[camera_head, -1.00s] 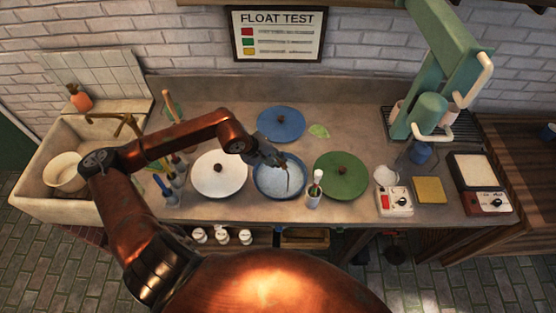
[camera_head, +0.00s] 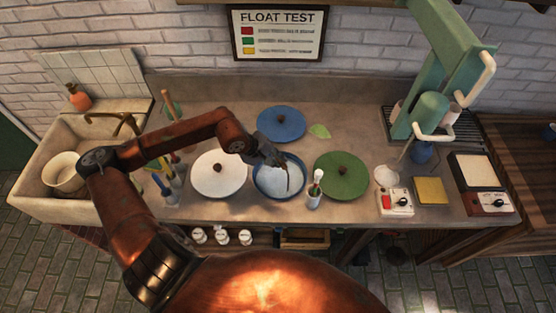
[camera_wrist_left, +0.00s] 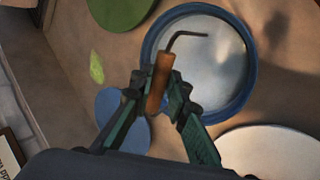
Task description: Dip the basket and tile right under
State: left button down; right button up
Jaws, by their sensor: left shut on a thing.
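My left gripper (camera_head: 277,160) is over a round, blue-rimmed basin (camera_head: 258,187) with a pale, glossy inside that looks like liquid. In the left wrist view the gripper (camera_wrist_left: 158,92) is shut on an orange-brown handle (camera_wrist_left: 160,75). A thin dark bent rod (camera_wrist_left: 186,35) runs from the handle out over the basin (camera_wrist_left: 248,95). I cannot make out a basket or a tile on the rod; if they are in the basin, they do not show. My right gripper is not in view.
A white lid (camera_head: 205,185) lies left of the basin, a green lid (camera_head: 355,183) right and a blue lid (camera_head: 290,119) behind. A cup with a brush (camera_head: 314,195) stands close at the front right. A green stand (camera_head: 440,90) rises at the back right.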

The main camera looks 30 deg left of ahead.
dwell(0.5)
pick_arm(q)
jog(key=shift+b, duration=0.3)
dwell(1.0)
jog(key=shift+r, duration=0.1)
dwell(0.7)
notch_tip(320, 180, up, 16)
jog(key=p, duration=0.5)
jog(key=shift+f+p, duration=0.25)
jog(key=shift+p, duration=0.1)
dwell(0.9)
dwell(3.0)
